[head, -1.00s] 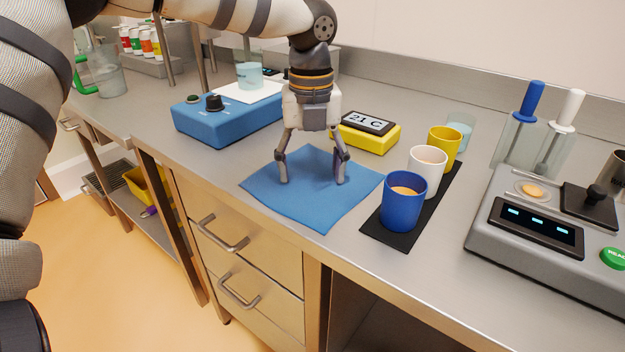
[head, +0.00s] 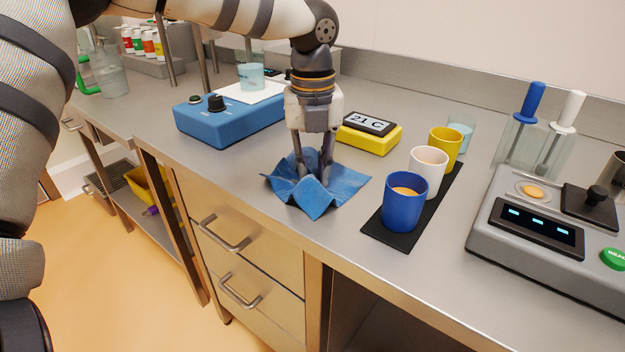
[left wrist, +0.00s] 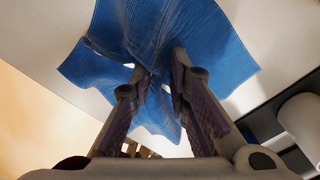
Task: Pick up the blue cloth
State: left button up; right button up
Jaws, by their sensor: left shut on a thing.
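The blue cloth (head: 322,196) lies crumpled on the steel counter, bunched up in folds around my left gripper's fingertips. My left gripper (head: 314,176) points straight down and is shut on the middle of the cloth. In the left wrist view the cloth (left wrist: 215,40) fans out past the fingers, and the left gripper (left wrist: 160,75) pinches a fold between its fingertips. The cloth's outer edges spread over the counter on all sides. My right gripper is not in view.
A blue cup (head: 404,203), a white cup (head: 428,172) and a yellow cup (head: 445,147) stand on a black mat (head: 388,237) just right of the cloth. A yellow display box (head: 368,133) is behind it, and a blue stirrer (head: 205,122) is behind left. The counter's front edge is close.

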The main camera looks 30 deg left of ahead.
pick_arm(q)
jog(key=shift+s+f, duration=0.1)
jog(key=shift+f, duration=0.3)
grip_shut()
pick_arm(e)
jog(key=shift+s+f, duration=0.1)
pick_arm(q)
notch_tip(320, 180, up, 12)
jog(key=p, duration=0.1)
jog(key=shift+r+p, duration=0.2)
jog(key=shift+p, duration=0.1)
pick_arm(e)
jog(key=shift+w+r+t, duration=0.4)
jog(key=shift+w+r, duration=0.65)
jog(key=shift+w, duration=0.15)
pick_arm(q)
notch_tip(320, 180, up, 9)
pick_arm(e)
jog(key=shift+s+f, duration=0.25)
